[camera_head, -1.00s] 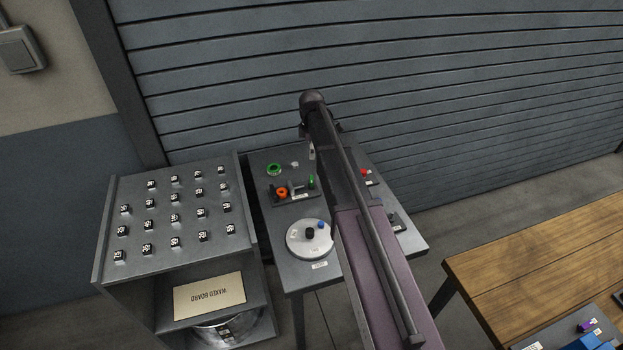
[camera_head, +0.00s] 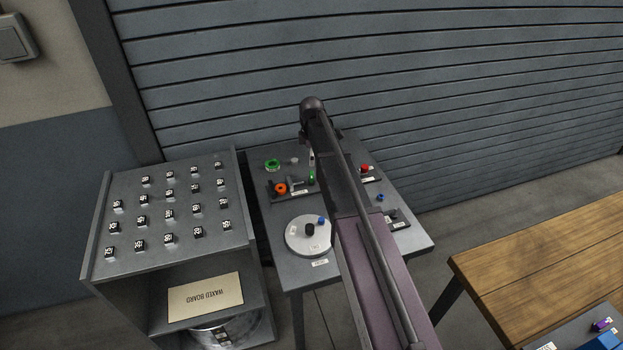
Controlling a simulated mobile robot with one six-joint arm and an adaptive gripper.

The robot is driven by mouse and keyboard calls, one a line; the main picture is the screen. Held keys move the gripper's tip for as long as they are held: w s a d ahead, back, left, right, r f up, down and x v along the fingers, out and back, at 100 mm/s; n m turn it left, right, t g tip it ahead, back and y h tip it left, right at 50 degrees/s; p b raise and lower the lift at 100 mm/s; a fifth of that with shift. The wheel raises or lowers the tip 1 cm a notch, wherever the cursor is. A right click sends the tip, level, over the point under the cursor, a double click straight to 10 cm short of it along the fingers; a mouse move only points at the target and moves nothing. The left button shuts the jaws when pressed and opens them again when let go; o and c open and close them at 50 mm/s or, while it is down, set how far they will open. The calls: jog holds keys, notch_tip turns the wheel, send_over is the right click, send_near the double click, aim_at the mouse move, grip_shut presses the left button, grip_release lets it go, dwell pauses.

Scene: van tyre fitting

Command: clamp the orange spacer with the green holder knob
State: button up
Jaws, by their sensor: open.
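The orange spacer (camera_head: 280,188) is a small ring in the dark holder (camera_head: 296,194) on the grey table. The green holder knob (camera_head: 312,176) stands at the right end of that holder, apart from the spacer. My gripper (camera_head: 312,160) is small in view, just above the green knob and partly hidden by my own arm. It is open and nothing shows in it. I cannot tell whether its fingers touch the knob or stand around it.
A green ring (camera_head: 272,165) lies behind the holder. A white disc (camera_head: 308,236) with black and blue knobs is in front. A red button (camera_head: 365,168) and a small blue part (camera_head: 380,198) are on the right. A grey cabinet (camera_head: 165,250) stands close on the left.

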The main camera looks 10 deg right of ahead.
aim_at(312, 175)
jog(key=shift+f+b, duration=3.75)
jog(key=shift+f, duration=0.25)
jog(key=c, duration=1.2)
